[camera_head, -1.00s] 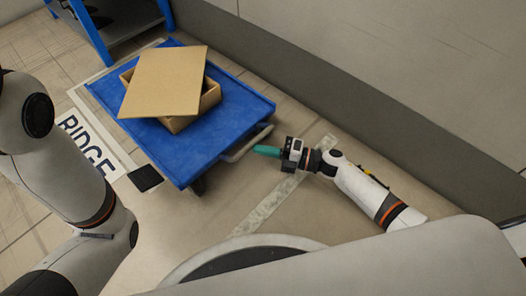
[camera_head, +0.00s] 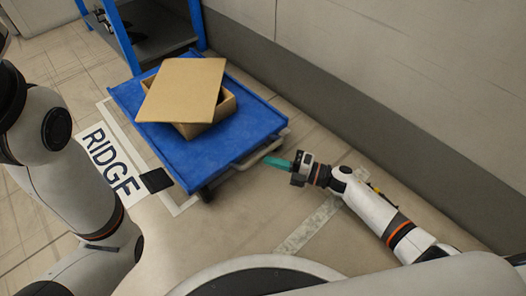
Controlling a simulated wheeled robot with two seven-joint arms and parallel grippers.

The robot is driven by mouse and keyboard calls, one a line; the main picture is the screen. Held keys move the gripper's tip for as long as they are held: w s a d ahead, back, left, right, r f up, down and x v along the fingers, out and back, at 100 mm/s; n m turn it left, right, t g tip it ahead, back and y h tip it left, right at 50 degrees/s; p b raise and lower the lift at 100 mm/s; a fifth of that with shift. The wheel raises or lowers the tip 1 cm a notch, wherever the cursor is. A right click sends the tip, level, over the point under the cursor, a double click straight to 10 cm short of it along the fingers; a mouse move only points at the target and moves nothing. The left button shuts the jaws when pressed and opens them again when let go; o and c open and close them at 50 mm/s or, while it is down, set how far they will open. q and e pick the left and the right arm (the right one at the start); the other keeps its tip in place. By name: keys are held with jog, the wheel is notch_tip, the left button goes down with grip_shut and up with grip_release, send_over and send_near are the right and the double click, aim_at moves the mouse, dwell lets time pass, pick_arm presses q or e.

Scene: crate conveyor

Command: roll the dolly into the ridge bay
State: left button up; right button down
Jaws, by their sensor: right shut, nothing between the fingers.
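The blue dolly (camera_head: 180,155) stands on the floor at the upper middle, bearing an open cardboard box (camera_head: 229,103) with a loose cardboard sheet (camera_head: 182,88) lying tilted over it. Its grey handle (camera_head: 262,153) faces my right arm. The ridge bay shows as pale floor tape (camera_head: 182,205) and a white "RIDGE" sign (camera_head: 110,165) beside the dolly's left side. My right gripper (camera_head: 270,161), with teal fingers, is shut and empty, its tips close to the handle; I cannot tell whether they touch. My left arm is at the left edge, its gripper out of view.
A blue-framed rack (camera_head: 197,22) stands beyond the dolly at the top. A grey wall (camera_head: 400,75) with a dark base runs along the right. A black pad (camera_head: 156,181) lies by the dolly's near left corner. Another tape strip (camera_head: 308,226) crosses the floor in front.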

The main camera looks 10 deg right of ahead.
aim_at(264, 152)
jog(key=shift+w+a+f+b, duration=0.1)
jog(key=shift+w+a+b, duration=0.35)
jog(key=shift+w, duration=0.4)
jog(key=shift+w+a+b, duration=0.3)
jog(key=shift+w+a, duration=0.25)
jog(key=shift+w, duration=0.25)
jog(key=shift+w+a+b, duration=1.35)
jog(key=shift+w+a, duration=0.1)
jog(key=shift+w, duration=0.85)
jog(key=s+d+p, duration=0.1)
jog(key=s+p, duration=0.1)
jog(key=s, duration=0.1)
jog(key=s+d+p, duration=0.1)
jog(key=shift+s+d, duration=0.15)
jog(key=shift+d, duration=0.2)
jog(key=s+d, duration=0.1)
jog(key=s+p, duration=0.1)
jog(key=s, duration=0.1)
jog(key=s+d+p, duration=0.1)
jog(key=shift+s+d, duration=0.15)
jog(key=shift+d, duration=0.15)
